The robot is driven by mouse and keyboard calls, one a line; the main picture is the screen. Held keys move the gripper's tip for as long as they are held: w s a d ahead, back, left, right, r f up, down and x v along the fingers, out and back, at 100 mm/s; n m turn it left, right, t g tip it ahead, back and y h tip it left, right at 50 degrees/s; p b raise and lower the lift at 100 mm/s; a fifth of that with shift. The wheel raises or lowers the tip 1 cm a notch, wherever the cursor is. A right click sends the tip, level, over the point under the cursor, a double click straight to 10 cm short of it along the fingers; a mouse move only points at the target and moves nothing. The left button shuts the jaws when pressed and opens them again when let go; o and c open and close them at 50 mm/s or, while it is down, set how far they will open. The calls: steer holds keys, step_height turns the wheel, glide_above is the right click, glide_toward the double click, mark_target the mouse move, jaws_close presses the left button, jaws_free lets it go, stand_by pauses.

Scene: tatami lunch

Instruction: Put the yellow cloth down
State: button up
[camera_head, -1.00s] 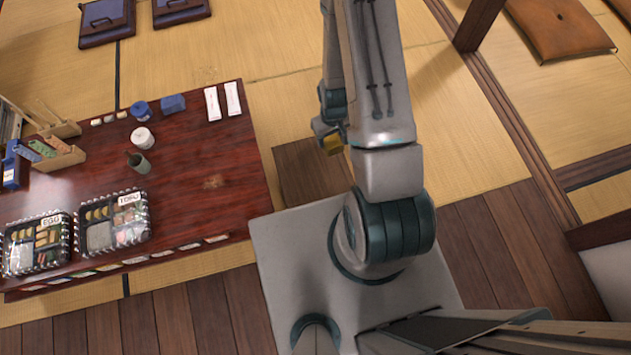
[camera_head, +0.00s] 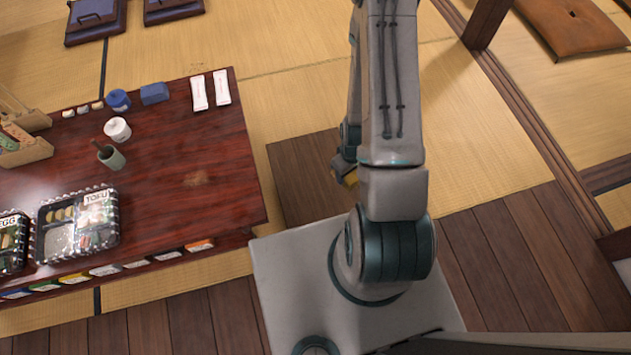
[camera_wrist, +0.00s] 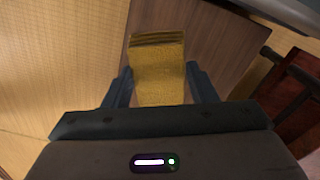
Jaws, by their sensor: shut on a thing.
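The yellow cloth (camera_wrist: 158,72) is held between the two fingers of my gripper (camera_wrist: 160,80) in the wrist view. It looks folded, with stacked layers at its far edge. Behind it are a brown wooden surface and tatami. In the head view only a small piece of the cloth (camera_head: 348,176) shows at the left of my arm, in front of a brown wooden panel (camera_head: 300,180). My arm hides most of the gripper there. I cannot tell how high the cloth is above the surface.
A dark red table (camera_head: 190,180) stands at the left. It bears bento boxes (camera_head: 78,224), a white jar (camera_head: 117,130), a green cup (camera_head: 111,157), blue containers (camera_head: 154,93) and two white packets (camera_head: 210,91). Its right end is bare. Cushions (camera_head: 575,28) lie at the back. A dark post (camera_head: 484,22) stands at upper right.

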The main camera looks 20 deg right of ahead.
steer(key=shift+f, duration=0.55)
steer(key=w+a+f+b, duration=0.1)
steer(key=w+a+f, duration=0.1)
steer(key=w+a+f+b, duration=0.2)
steer(key=w+a, duration=0.1)
steer(key=w+a+f+b, duration=0.1)
steer(key=w+a+f, duration=0.1)
steer(key=w, duration=0.1)
steer(key=shift+w+a+f+b, duration=0.2)
steer(key=shift+w+f+b, duration=0.05)
steer(key=shift+f+b, duration=1.2)
steer(key=shift+f, duration=0.9)
steer(key=shift+f, duration=0.2)
steer(key=o, duration=0.9)
steer(key=shift+r, duration=0.1)
steer(key=shift+r, duration=0.1)
